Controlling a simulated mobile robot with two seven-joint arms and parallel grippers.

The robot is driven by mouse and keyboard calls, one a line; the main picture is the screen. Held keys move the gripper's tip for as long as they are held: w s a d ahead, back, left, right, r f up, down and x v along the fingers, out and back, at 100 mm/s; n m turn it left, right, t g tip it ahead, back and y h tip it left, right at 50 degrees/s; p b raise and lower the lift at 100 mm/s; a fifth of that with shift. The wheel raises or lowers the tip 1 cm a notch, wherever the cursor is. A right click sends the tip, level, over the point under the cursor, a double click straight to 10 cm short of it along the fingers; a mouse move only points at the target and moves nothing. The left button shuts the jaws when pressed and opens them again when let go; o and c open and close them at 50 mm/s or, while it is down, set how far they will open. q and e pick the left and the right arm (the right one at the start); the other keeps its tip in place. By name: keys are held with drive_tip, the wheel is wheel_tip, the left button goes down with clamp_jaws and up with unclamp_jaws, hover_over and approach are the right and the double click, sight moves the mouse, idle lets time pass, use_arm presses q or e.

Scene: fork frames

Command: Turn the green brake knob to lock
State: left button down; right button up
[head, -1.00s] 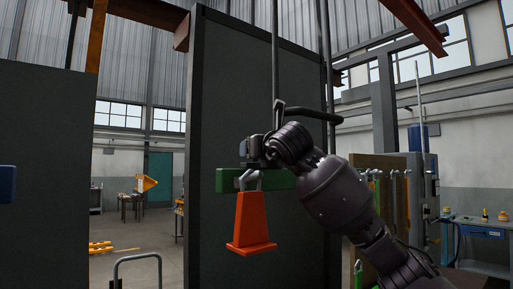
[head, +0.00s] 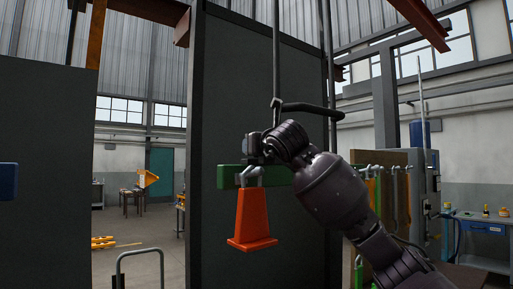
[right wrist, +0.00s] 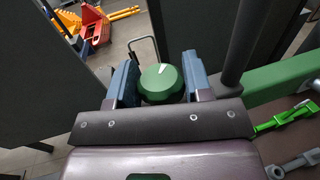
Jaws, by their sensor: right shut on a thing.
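The green knob (right wrist: 162,83) is round with a white pointer mark on its top, seen in the right wrist view. The mark points to the upper right in that view. My right gripper (right wrist: 158,80) has its two blue-grey fingers on either side of the knob, shut on it. In the head view my right gripper (head: 254,148) is at the dark panel, above a green bar (head: 228,177); the knob itself is hidden there. My left gripper is not in view.
An orange cone-shaped piece (head: 253,218) hangs below the green bar. A dark curved handle (head: 312,108) sticks out just above my right gripper. A tall dark panel (head: 225,80) stands behind. Several hooks (head: 385,168) line a board at the right.

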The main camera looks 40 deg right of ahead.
drive_tip(key=shift+f+n+t+y+b, duration=0.1)
drive_tip(key=shift+n+t+y+b, duration=0.2)
drive_tip(key=shift+n+y+b, duration=0.6)
drive_tip(key=n+y, duration=0.1)
drive_tip(key=y, duration=0.1)
drive_tip(key=shift+y, duration=0.3)
drive_tip(key=n+y, duration=0.2)
drive_tip(key=y, duration=0.1)
drive_tip(key=shift+r+p, duration=0.2)
drive_tip(key=shift+p, duration=0.15)
drive_tip(key=shift+n+y+p, duration=0.4)
drive_tip(key=shift+n+y, duration=0.7)
drive_tip(key=shift+y, duration=0.9)
drive_tip(key=o, duration=0.8)
drive_tip(key=shift+o, duration=0.5)
